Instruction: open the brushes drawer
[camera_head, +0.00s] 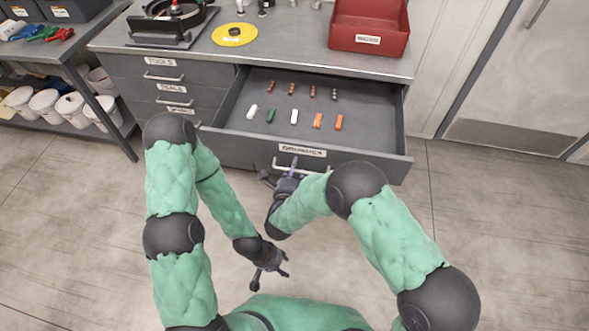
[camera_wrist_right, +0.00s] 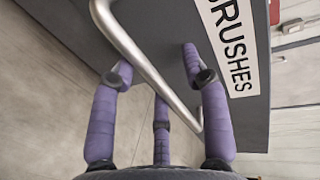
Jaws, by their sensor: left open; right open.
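The brushes drawer (camera_head: 367,142) stands pulled far out of the grey cabinet. Its front carries a label reading BRUSHES (camera_wrist_right: 231,45) and a metal bar handle (camera_wrist_right: 140,57). Several small brushes in white, green, orange and dark red lie in two rows inside it. My right gripper (camera_head: 287,172) is at the handle; in the right wrist view its purple fingers (camera_wrist_right: 160,85) are spread, with the bar passing between them. I cannot tell whether they touch it. My left gripper (camera_head: 270,265) is open and empty, low in front of the cabinet, well away from the drawer.
On the cabinet top are a red bin (camera_head: 370,28), a yellow disc (camera_head: 234,34) and a dark device (camera_head: 172,22). Closed drawers (camera_head: 160,85) are left of the open one. A shelf with white buckets (camera_head: 72,108) stands at far left. The floor in front is clear.

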